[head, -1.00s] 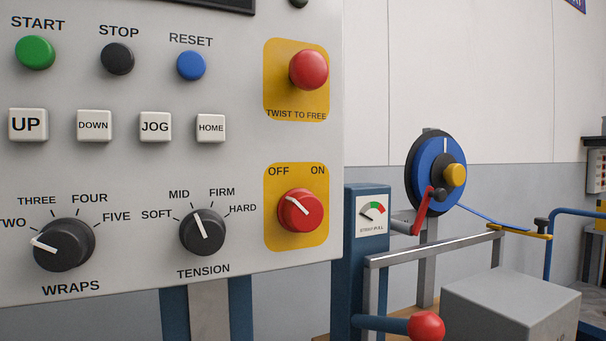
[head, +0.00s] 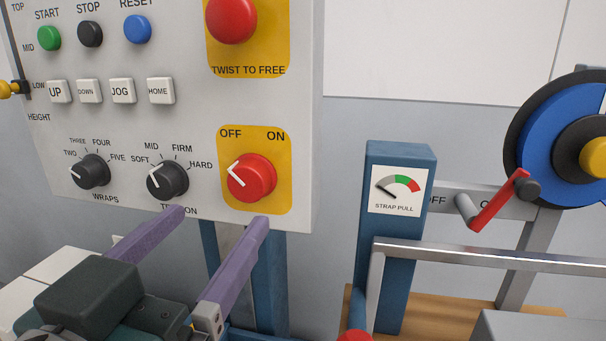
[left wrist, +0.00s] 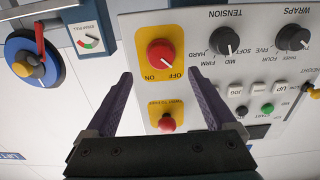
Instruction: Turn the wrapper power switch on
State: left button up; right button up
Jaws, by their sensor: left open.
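The wrapper power switch (head: 250,178) is a red rotary knob on a yellow plate at the panel's lower right. Its white pointer aims up-left toward OFF. In the left wrist view the red knob (left wrist: 161,54) shows upside down, beyond and between my fingers. My left gripper (head: 218,226) has two purple fingers, spread apart and empty. In the head view the fingertips are below the switch and tension knob, apparently short of the panel. It also shows in the left wrist view (left wrist: 160,78). My right gripper is not in view.
The red twist-to-free button (head: 232,18) is above the switch. The tension knob (head: 167,180) and wraps knob (head: 90,171) are to its left. Right of the panel stand a blue post with the strap-pull gauge (head: 398,190) and a red crank handle (head: 500,200).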

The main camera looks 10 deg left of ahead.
aim_at(245, 186)
pick_arm(q)
jog(key=w+p, duration=0.1)
jog(key=w, duration=0.6)
jog(key=shift+r+p, duration=0.15)
jog(key=shift+p, duration=0.15)
jog(key=shift+w+d, duration=0.1)
jog(key=shift+w, duration=0.55)
jog(key=shift+c, duration=0.3)
jog(key=c, duration=1.3)
